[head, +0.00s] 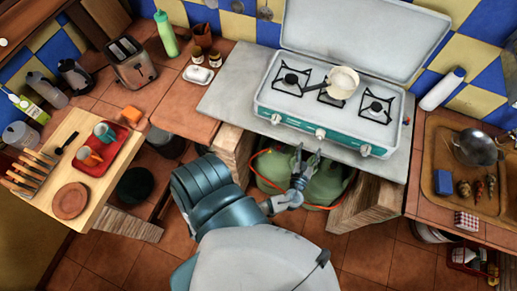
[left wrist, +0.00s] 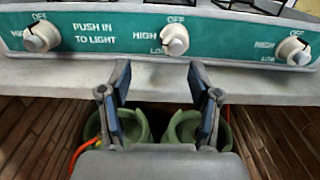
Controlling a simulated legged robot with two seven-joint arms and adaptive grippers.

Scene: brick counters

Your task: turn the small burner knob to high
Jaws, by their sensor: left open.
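The camping stove (head: 290,112) stands on a grey counter with three white knobs along its green front panel. The middle knob (head: 320,133) also shows in the left wrist view (left wrist: 175,40), with OFF above it, HIGH to its left and LOW at its lower left. I cannot tell its exact setting. The middle burner (head: 328,98) is partly covered by a pan (head: 342,82). My left gripper (head: 307,155) is open and empty, in front of the counter edge and below the middle knob, not touching it. Its two fingers also show in the left wrist view (left wrist: 160,82). My right gripper is not in view.
The left knob (left wrist: 42,37) and right knob (left wrist: 294,49) flank the middle one. The counter edge (left wrist: 255,88) runs just below the panel. Green gas bottles (head: 325,185) with an orange hose stand under the counter, behind my gripper.

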